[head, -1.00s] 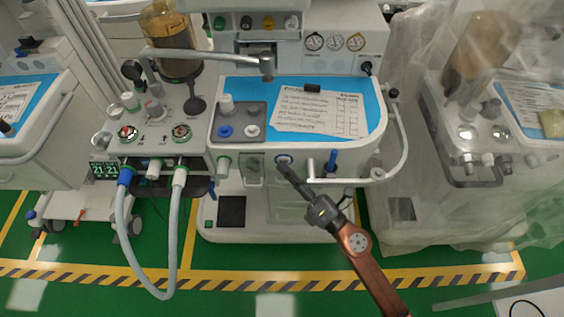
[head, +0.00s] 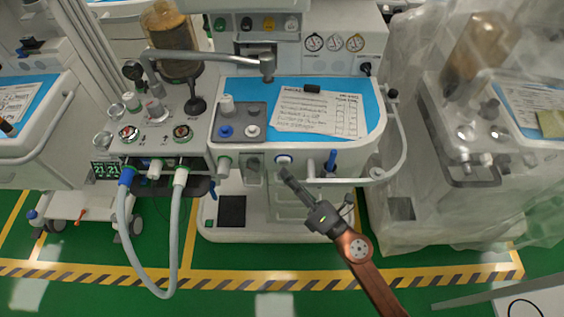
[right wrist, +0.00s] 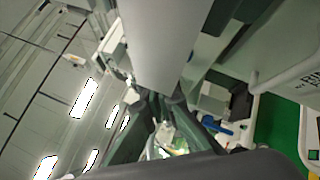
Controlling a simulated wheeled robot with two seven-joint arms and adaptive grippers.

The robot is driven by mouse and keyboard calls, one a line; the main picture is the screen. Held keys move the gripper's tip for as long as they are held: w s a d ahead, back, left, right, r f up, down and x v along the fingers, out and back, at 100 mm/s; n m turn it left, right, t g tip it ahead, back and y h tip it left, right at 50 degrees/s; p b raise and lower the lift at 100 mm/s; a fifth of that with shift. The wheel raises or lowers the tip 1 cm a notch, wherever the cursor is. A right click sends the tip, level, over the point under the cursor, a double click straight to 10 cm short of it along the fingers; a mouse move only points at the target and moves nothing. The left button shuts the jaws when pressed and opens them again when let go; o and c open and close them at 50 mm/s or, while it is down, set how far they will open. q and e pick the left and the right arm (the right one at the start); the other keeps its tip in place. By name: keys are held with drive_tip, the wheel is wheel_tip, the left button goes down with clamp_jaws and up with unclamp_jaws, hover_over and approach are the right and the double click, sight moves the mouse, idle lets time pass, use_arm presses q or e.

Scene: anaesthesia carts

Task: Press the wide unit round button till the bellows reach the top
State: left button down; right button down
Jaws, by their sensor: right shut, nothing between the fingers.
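The wide unit (head: 300,190) is the white cart in the middle of the head view. My left gripper is not in view.
A blue-handled knob (head: 331,162) sticks out right of the button. A curved white rail (head: 402,140) bounds the unit's right side. Grey hoses (head: 176,230) loop at the left. A plastic-covered cart (head: 425,170) stands at right. Green floor is free in front.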

drive_tip(key=s+p, duration=0.1)
drive_tip(key=s, duration=0.4)
idle(0.4)
drive_tip(key=shift+a, duration=0.1)
idle(1.0)
